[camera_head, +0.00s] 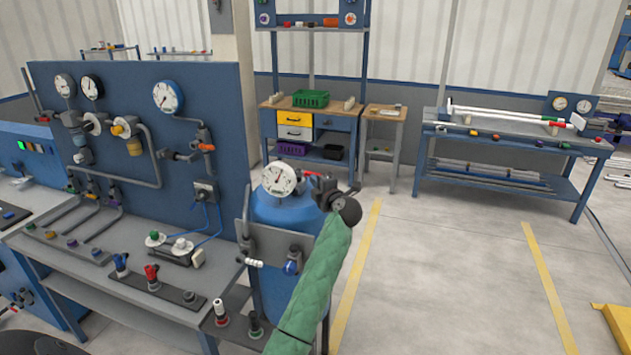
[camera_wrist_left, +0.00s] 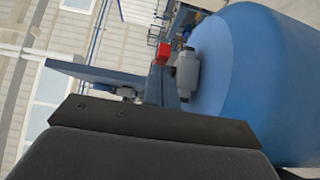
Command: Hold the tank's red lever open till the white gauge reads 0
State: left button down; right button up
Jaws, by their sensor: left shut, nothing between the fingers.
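The blue tank (camera_head: 290,215) stands at the right end of the panel bench, with a round white gauge (camera_head: 280,179) on top. The gauge's needle is too small to read surely. A bit of the red lever (camera_head: 311,174) shows just right of the gauge. My left gripper (camera_head: 322,190), on the green-sleeved arm, is shut beside the lever at the tank's top and partly hides the fitting. Whether it touches the lever I cannot tell. In the left wrist view a red part (camera_wrist_left: 163,53) sits by a grey valve (camera_wrist_left: 187,72) on the tank (camera_wrist_left: 260,75). My right gripper is not in view.
The blue panel (camera_head: 150,115) with several gauges and pipes rises at the left, above a grey bench (camera_head: 130,300). A grey plate (camera_head: 275,245) stands before the tank. A workbench (camera_head: 510,135) is at the back right. The floor (camera_head: 450,260) between is clear.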

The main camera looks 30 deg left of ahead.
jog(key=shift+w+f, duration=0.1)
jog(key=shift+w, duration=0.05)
pick_arm(q)
jog(key=shift+w+d+n+g+y+b, duration=0.1)
jog(key=shift+w+n+g+y+b, duration=0.1)
jog(key=shift+n+g+y+b, duration=0.4)
jog(key=shift+w+g, duration=0.1)
jog(key=shift+g, duration=0.3)
jog(key=shift+n+g, duration=0.3)
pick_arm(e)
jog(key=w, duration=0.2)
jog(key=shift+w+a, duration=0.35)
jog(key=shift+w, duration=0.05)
